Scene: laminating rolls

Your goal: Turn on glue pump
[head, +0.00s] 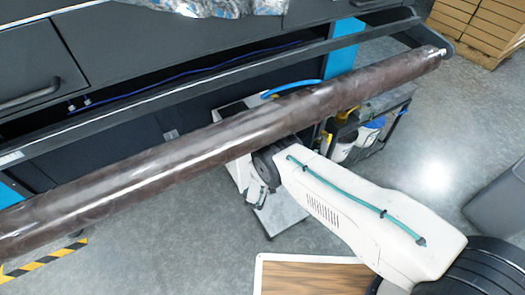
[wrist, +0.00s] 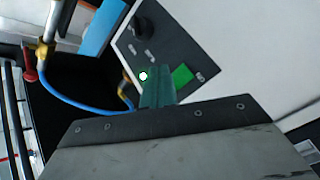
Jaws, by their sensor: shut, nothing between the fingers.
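The glue pump appears as a white box with a dark control panel (wrist: 172,50) in the wrist view. The panel carries a black knob (wrist: 143,27), a small white round spot (wrist: 143,76) and a bright green square switch (wrist: 182,76). My gripper (wrist: 158,72) is shut and empty, its greenish fingers in front of the panel just left of the green switch. I cannot tell whether they touch it.
A long brown roll (head: 200,138) crosses the head view above the pump. A blue hose (wrist: 75,103) and a red-handled valve (wrist: 30,62) lie left of the panel. A cart with containers (head: 368,132) stands behind my arm. A wood-topped surface (head: 310,278) is in front.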

